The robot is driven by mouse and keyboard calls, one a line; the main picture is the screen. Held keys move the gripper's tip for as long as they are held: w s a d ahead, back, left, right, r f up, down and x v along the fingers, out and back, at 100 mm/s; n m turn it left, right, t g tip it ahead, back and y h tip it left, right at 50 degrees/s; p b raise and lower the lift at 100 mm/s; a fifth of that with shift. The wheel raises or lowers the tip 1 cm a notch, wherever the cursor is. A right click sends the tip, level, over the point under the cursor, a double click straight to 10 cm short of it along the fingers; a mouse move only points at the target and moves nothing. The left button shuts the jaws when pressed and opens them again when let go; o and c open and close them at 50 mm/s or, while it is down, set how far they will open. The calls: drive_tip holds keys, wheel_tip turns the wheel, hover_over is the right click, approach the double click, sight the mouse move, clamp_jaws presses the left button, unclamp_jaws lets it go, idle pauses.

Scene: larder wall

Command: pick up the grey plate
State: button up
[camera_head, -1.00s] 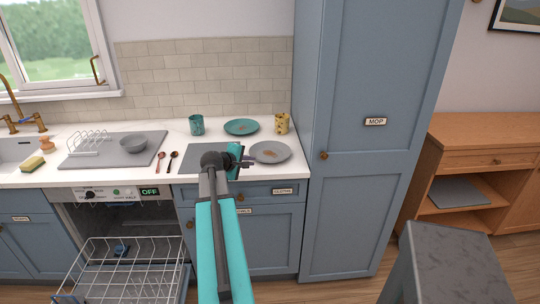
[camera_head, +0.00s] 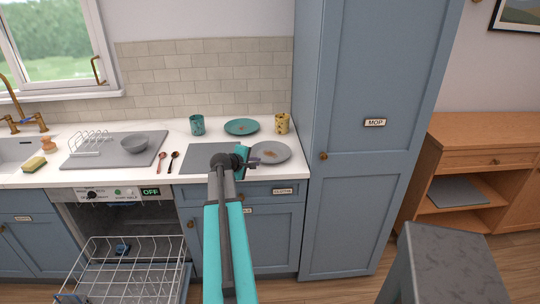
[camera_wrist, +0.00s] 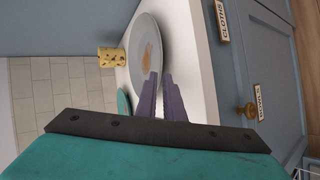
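The grey plate (camera_head: 282,151), with a brownish smear on it, lies on the white counter at its right end. It also shows in the wrist view (camera_wrist: 145,32), edge towards my fingers. My gripper (camera_head: 257,162) is at the plate's near left edge. In the wrist view my two purple fingers (camera_wrist: 161,74) stand a little apart, with a narrow gap between them. The left fingertip overlaps the plate's surface and the right one lies just outside its rim. I cannot tell whether either finger touches the rim. The plate looks flat on the counter.
A teal plate (camera_head: 241,126), a teal cup (camera_head: 197,125) and a yellow spotted cup (camera_head: 282,124) stand behind. The tall blue cabinet (camera_head: 370,90) is close on the right. Below left, the dishwasher is open with its rack (camera_head: 125,265) out.

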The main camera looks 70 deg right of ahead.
sight(258, 167)
drive_tip(key=shift+p+x, duration=0.35)
drive_tip(key=shift+x, duration=1.15)
clamp_jaws()
drive_tip(key=shift+r, duration=0.15)
drive_tip(key=shift+r+b, duration=0.75)
drive_tip(key=shift+r, duration=0.8)
drive_tip(key=s+a+r+b, duration=0.1)
drive_tip(key=s+a+b, duration=0.4)
drive_tip(key=a, duration=0.6)
drive_tip(key=shift+s, duration=1.2)
